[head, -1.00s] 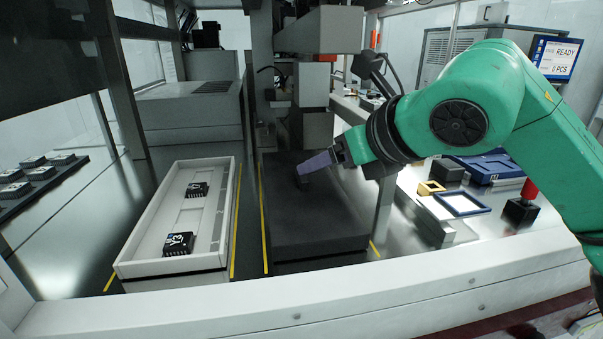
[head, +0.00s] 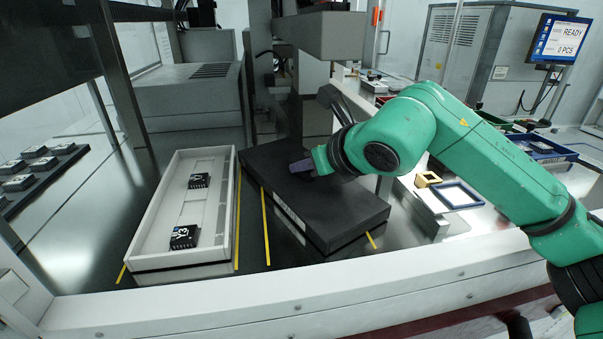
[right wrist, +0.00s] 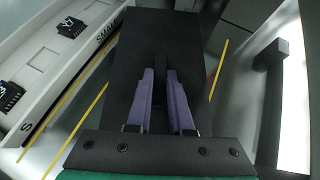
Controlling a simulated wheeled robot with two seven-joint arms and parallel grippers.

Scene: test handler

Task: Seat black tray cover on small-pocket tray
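The black tray cover (head: 330,205) is a long dark block right of the white small-pocket tray (head: 148,235). It sits askew, its far left corner close to the tray's far right corner in the head view. Whether it hangs clear of the surface is hard to tell. My right gripper (head: 303,166) is over the cover's top, its purple fingers closed around a dark grip there. In the right wrist view the fingers (right wrist: 159,72) point along the cover (right wrist: 135,40). The tray holds two black chips (head: 183,236) and is marked SMALL. My left gripper is out of view.
Yellow lines (head: 266,228) mark the surface between tray and cover. A grey machine column (head: 310,100) stands behind the cover. Yellow and blue frames (head: 457,195) lie to the right. A dark tray of chips (head: 38,170) is at far left. A white rail (head: 300,285) runs along the front.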

